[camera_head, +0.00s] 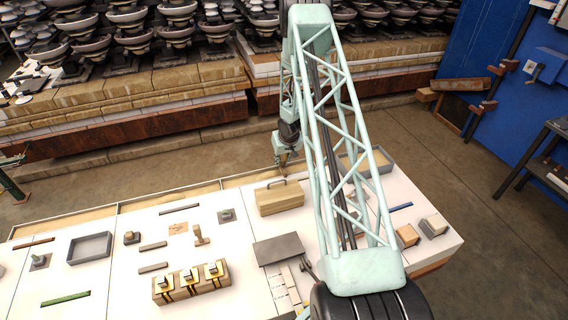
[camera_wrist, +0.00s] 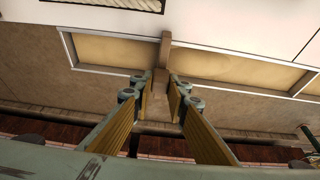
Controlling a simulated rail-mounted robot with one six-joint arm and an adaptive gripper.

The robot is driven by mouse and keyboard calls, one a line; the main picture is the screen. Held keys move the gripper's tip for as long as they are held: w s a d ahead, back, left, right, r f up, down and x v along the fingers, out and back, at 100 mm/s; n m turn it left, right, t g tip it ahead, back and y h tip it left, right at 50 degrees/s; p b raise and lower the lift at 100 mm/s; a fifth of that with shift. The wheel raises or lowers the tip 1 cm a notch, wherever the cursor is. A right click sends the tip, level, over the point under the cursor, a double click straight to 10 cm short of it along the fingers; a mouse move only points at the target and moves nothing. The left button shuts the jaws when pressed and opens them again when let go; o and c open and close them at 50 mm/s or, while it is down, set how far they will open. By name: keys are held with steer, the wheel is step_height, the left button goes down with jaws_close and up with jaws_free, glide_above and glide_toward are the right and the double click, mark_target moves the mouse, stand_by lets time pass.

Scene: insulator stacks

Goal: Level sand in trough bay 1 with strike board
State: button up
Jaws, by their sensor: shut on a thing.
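My gripper (camera_wrist: 157,88) is shut on a brown wooden piece (camera_wrist: 165,48), which I take to be the strike board. In the wrist view the piece runs up between the finger pads and overlaps the trough. In the head view my gripper (camera_head: 283,160) is low over the trough at the table's back edge, and the board cannot be made out clearly. The trough has pale rims and flat tan sand in its bays, one left of the board (camera_wrist: 115,52) and one right of it (camera_wrist: 225,72). Whether the board touches the sand, and which bay is bay 1, I cannot tell.
A wooden box with a handle (camera_head: 280,197) stands on the white table just in front of my gripper. A grey tray (camera_head: 90,247), a block with brass fittings (camera_head: 191,282) and small tools lie further left. Insulator stacks (camera_head: 135,40) stand behind, beyond a strip of floor.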

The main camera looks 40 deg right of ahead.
steer(key=shift+w+a+b, duration=2.2)
steer(key=shift+a+b, duration=2.15)
steer(key=shift+a, duration=0.15)
steer(key=shift+w+a+b, duration=2.2)
steer(key=shift+a+b, duration=2.15)
steer(key=shift+a, duration=0.15)
steer(key=shift+r+p, duration=2.8)
steer(key=shift+r, duration=0.15)
